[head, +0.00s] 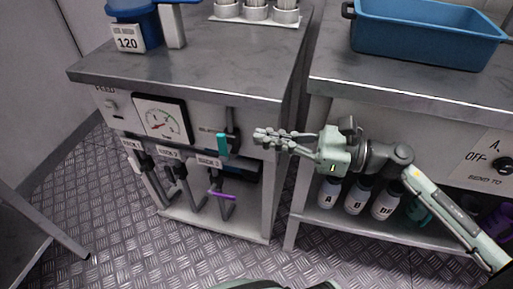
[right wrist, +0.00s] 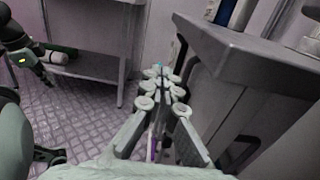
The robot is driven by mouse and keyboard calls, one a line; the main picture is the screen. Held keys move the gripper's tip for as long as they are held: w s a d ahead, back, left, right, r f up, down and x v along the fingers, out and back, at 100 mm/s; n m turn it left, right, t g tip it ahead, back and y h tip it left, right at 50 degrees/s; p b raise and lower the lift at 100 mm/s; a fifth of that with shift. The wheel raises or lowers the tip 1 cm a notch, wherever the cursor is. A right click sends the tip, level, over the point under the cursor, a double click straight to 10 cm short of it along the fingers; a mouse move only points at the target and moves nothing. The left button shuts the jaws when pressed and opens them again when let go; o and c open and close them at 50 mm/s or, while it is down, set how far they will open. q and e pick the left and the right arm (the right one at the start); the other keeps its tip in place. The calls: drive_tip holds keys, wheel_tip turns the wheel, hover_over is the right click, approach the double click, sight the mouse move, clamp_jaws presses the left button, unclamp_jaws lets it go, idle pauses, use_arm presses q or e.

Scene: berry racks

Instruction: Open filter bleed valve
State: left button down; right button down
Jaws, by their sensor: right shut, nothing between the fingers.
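A teal valve handle (head: 222,145) hangs upright on the front panel of the left cabinet, beside a small label that is too small to read. A purple handle (head: 222,195) sits lower, on the pipes under the panel. My right gripper (head: 262,137) is shut and empty, pointing left, a little to the right of the teal handle and apart from it. In the right wrist view its fingers (right wrist: 163,84) are together, with a bit of teal just past the tips. What looks like my left gripper (right wrist: 42,72) shows small at the left of that view; its jaws are unclear.
A pressure gauge (head: 161,120) is on the same panel, left of the teal handle. The cabinet's grey top (head: 190,70) overhangs the panel. A second bench (head: 400,90) holds a blue tub (head: 425,38). Labelled bottles (head: 356,195) stand below my right arm.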

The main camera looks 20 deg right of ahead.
drive_tip(key=s+d+r, duration=0.2)
drive_tip(key=d+r, duration=0.2)
drive_tip(key=r, duration=0.1)
drive_tip(key=shift+s+r, duration=0.15)
drive_tip(key=shift+s, duration=0.05)
idle(0.4)
